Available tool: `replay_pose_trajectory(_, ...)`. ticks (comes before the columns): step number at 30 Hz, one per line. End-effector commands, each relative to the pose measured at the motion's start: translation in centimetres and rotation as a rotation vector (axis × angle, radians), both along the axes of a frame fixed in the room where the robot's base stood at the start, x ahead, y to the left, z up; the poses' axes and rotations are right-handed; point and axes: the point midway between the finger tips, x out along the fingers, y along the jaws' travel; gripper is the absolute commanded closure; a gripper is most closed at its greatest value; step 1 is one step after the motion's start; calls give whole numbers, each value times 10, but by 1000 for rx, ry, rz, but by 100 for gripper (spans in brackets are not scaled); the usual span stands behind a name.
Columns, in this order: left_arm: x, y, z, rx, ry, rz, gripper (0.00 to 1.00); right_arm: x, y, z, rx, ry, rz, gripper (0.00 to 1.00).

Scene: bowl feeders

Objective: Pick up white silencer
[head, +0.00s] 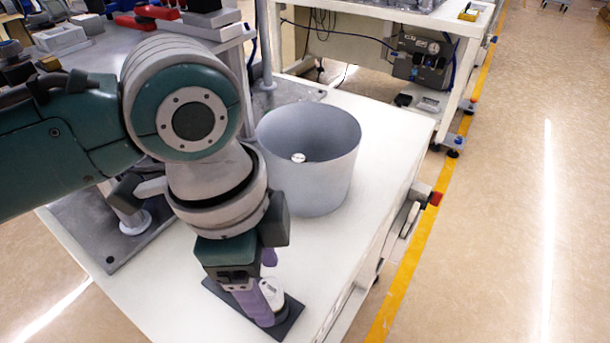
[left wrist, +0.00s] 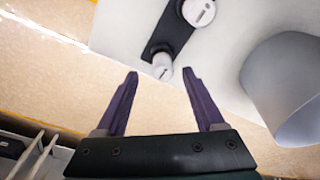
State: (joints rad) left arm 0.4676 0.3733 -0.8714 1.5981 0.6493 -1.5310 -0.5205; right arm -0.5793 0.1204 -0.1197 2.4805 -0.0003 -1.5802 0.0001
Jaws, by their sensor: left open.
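A white silencer (left wrist: 163,65) stands at the near end of a dark plate (left wrist: 165,42), between and slightly beyond my left fingertips in the left wrist view. A second white round piece (left wrist: 198,12) sits further along the plate. In the head view, one white piece (head: 272,288) shows beside my purple fingers on the dark plate (head: 292,318); the other is hidden or not distinguishable. My left gripper (head: 264,292) points down over the plate, open and empty; its spread fingers (left wrist: 160,76) show in the wrist view. My right gripper is not in view.
A large grey bowl (head: 325,190) with a small white piece (head: 298,157) inside stands on the white table (head: 375,135), behind and right of my gripper. A metal stand rises at left. The table's right edge is close to the plate.

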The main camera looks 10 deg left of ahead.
Motion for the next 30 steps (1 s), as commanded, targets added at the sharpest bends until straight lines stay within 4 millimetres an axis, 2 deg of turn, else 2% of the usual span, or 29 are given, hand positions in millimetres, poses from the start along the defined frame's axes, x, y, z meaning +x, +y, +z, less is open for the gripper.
replay_pose_trajectory(1, 2, 0, -12, 0, 3, 2, 30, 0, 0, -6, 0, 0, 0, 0)
replay_pose_trajectory(6, 4, -2, -33, 0, 0, 1, 30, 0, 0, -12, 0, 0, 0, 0)
replay_pose_trajectory(14, 4, -3, -35, 0, -2, -1, 30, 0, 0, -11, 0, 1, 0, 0)
replay_pose_trajectory(30, 4, -2, -35, 0, -2, 0, 88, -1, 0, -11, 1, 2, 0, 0)
